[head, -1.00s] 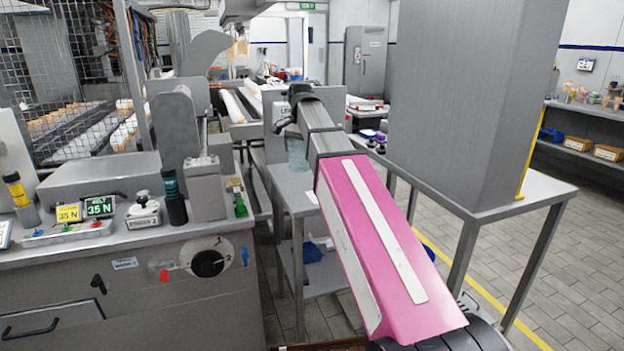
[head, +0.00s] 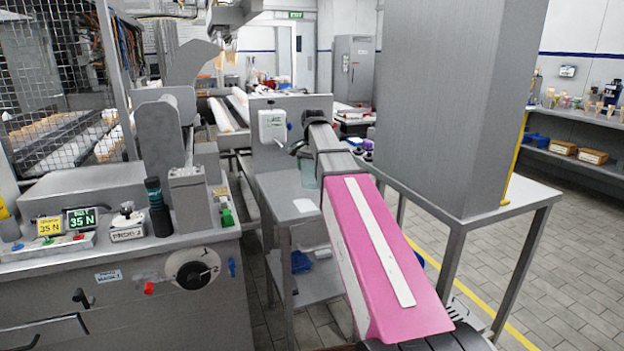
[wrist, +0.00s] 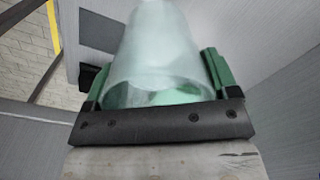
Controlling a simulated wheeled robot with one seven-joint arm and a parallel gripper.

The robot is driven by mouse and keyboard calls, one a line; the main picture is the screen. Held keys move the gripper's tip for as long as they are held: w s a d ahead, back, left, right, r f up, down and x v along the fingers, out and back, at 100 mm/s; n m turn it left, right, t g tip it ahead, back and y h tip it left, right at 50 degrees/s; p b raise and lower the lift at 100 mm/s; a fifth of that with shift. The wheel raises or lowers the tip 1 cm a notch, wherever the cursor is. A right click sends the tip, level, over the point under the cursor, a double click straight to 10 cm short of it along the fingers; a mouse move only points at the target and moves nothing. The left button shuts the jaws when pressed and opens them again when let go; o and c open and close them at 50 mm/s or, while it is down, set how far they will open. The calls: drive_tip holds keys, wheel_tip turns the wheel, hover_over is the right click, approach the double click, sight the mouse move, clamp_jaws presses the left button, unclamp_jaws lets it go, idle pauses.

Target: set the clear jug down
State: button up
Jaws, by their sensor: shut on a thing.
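The clear jug (wrist: 155,55) is pale, greenish and see-through. In the wrist view it fills the space between the two green fingers of my gripper (wrist: 156,80), which is shut on it. In the head view a small part of the jug (head: 307,174) shows left of my pink arm, over the far part of a small grey side table (head: 280,191). The arm hides the rest of it. My gripper's fingers are hard to make out there. I cannot tell whether the jug's base touches the tabletop.
A white box (head: 272,125) is fixed to the grey panel behind the side table. A white sheet (head: 305,206) lies on the tabletop. A grey machine with a black knob (head: 193,274) stands at left. A large grey column (head: 450,100) on a metal table is close at right.

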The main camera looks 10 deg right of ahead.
sight(312, 178)
drive_tip(key=shift+f, duration=1.95)
drive_tip(key=shift+f, duration=0.15)
drive_tip(key=o, duration=1)
